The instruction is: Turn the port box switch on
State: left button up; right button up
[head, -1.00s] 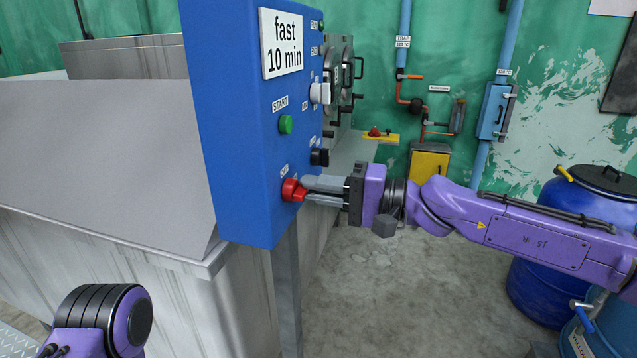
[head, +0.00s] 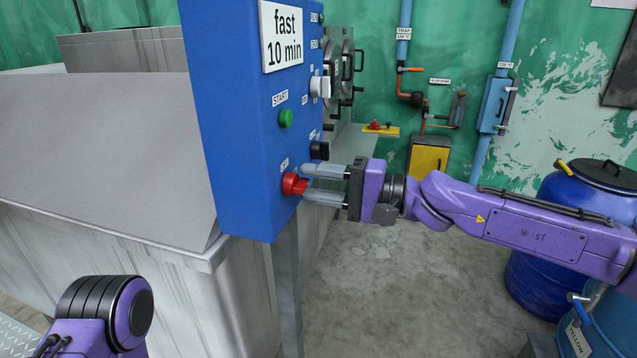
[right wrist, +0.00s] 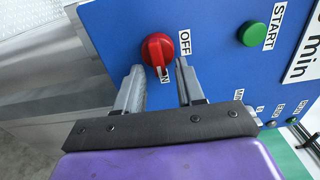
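The red rotary switch (head: 294,184) sits low on the blue control box (head: 245,150). In the right wrist view, the red knob (right wrist: 157,52) has its raised grip pointing toward the ON label (right wrist: 164,74), with the OFF label (right wrist: 185,42) off to its side. My right gripper (head: 308,184) is open, with its fingertips near the knob. My left gripper is out of view; only a part of my left arm shows at lower left.
A green START button (head: 286,118), a black knob (head: 319,151) and a white switch (head: 320,87) sit above the red switch on the box. A grey metal tank (head: 100,160) stands to the left. Blue drums (head: 590,205) stand at right. The floor (head: 390,280) below my gripper is clear.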

jog(key=b+v, duration=0.1)
jog(key=v, duration=0.9)
jog(key=shift+d, duration=0.3)
jog(key=w+f+m+t+h, duration=0.3)
jog(key=f+m+h, duration=0.1)
jog(key=f, duration=0.4)
jog(key=w+f+m+t+h, duration=0.2)
jog(key=f+m+h, duration=0.1)
jog(key=f, duration=0.4)
jog(key=s+d+f+m+g+h, duration=0.1)
jog(key=s+f+h, duration=0.2)
jog(key=f, duration=0.8)
jog(key=s+d+f+m+g+h, duration=0.1)
jog(key=s+f+h, duration=0.25)
jog(key=f, duration=0.75)
jog(key=s+d+f+n+g+h, duration=0.1)
jog(key=s+d+f+n+h, duration=0.1)
jog(key=s+d+f, duration=0.3)
jog(key=s+d+f+n+g+h, duration=0.2)
jog(key=s+d+f, duration=0.4)
jog(key=s, duration=0.8)
jog(key=s+d+f+n+g+h, duration=0.2)
jog(key=s+d+f, duration=0.3)
jog(key=s, duration=0.4)
jog(key=shift+s+d+f+h, duration=0.15)
jog(key=shift+d+f+h, duration=0.15)
jog(key=shift+f+h, duration=0.25)
